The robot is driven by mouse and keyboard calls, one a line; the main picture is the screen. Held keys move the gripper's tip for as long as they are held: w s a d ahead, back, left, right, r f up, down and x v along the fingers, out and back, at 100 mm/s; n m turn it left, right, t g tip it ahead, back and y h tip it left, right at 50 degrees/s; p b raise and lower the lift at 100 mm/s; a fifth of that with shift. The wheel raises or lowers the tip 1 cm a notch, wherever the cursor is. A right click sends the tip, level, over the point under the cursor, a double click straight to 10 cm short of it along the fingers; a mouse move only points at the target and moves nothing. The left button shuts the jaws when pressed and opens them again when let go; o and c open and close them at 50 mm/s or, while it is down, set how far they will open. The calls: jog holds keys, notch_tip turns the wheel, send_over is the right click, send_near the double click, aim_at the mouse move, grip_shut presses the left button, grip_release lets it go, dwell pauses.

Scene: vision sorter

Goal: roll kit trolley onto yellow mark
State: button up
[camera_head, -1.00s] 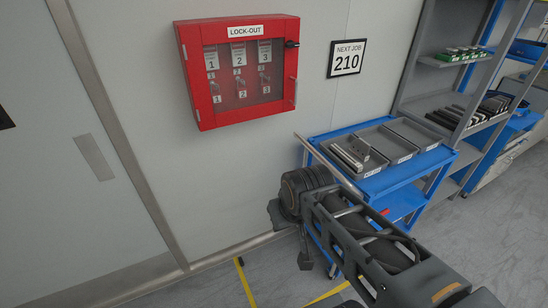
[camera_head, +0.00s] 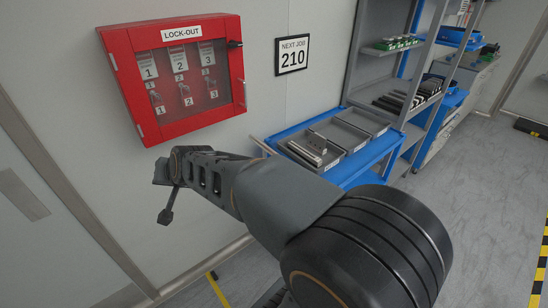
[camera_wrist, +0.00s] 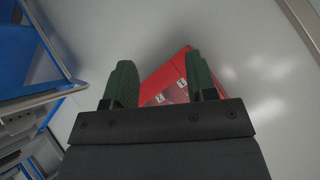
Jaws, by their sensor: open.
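The kit trolley (camera_head: 374,154) is blue with grey trays on top and stands against the wall beside the shelving. Its handle (camera_head: 263,147) sticks out at its left end. My arm hides its lower part. A yellow floor line (camera_head: 218,289) shows at the bottom, left of the trolley; the rest of the mark is hidden or out of frame. My gripper (camera_wrist: 160,82) is open and empty, its green fingers apart. In the head view it is left of the trolley, below the lock-out box, apart from the handle. Blue parts and a metal rail, seemingly the trolley, show at the wrist view's left.
The red lock-out box (camera_head: 178,80) hangs on the wall and shows behind the fingers in the wrist view (camera_wrist: 172,88). A "210" sign (camera_head: 291,55) hangs right of it. Grey shelving (camera_head: 412,75) stands right of the trolley. The floor (camera_head: 480,210) at right is open.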

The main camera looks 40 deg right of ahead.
jog(key=w+d+f+m+t+h+b, duration=0.1)
jog(key=w+d+f+m+t+h, duration=0.15)
jog(key=w+d+m+h, duration=0.85)
jog(key=s+d+f+m+g+h, duration=0.2)
jog(key=d+f+m+g+h, duration=0.1)
jog(key=d+f+m+g, duration=0.55)
jog(key=s+d+f+m+g+h, duration=0.25)
jog(key=d+f+m+g, duration=0.25)
jog(key=d+m, duration=0.55)
jog(key=shift+h, duration=0.25)
jog(key=shift+s+f+p+x, duration=0.15)
jog(key=shift+p+x, duration=0.2)
jog(key=shift+x, duration=1.85)
jog(key=shift+s+f+p+x, duration=0.15)
jog(key=shift+p+x, duration=0.2)
jog(key=shift+x, duration=1.8)
jog(key=shift+s+f+p+x, duration=0.15)
jog(key=shift+p+x, duration=0.2)
jog(key=shift+x, duration=1.85)
jog(key=shift+w+a, duration=0.1)
grip_shut()
